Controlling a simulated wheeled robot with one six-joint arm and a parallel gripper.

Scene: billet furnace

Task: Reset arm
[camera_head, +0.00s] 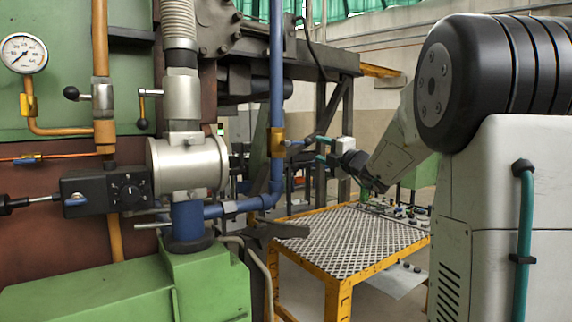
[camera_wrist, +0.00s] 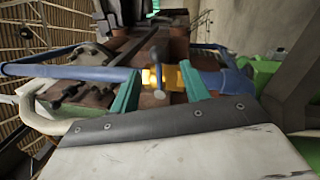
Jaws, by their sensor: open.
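My gripper (camera_head: 312,148) is small in the head view, at the end of my arm, which reaches in from the right. Its teal fingers point left toward a blue vertical pipe (camera_head: 277,70) with a yellow valve fitting (camera_head: 277,142). In the wrist view, the two teal fingers of my gripper (camera_wrist: 160,72) stand apart with nothing held between them. The yellow fitting (camera_wrist: 172,79) and a small grey valve handle (camera_wrist: 158,62) show in the gap, beyond the fingers. The exact distance to the fitting cannot be told.
A table with a metal grating top and yellow frame (camera_head: 335,290) stands below my gripper. At left are a green machine base (camera_head: 90,295), a silver cylindrical fitting (camera_head: 185,165), a black control box (camera_head: 105,190) and a pressure gauge (camera_head: 24,53). A dark beam (camera_head: 335,60) runs above.

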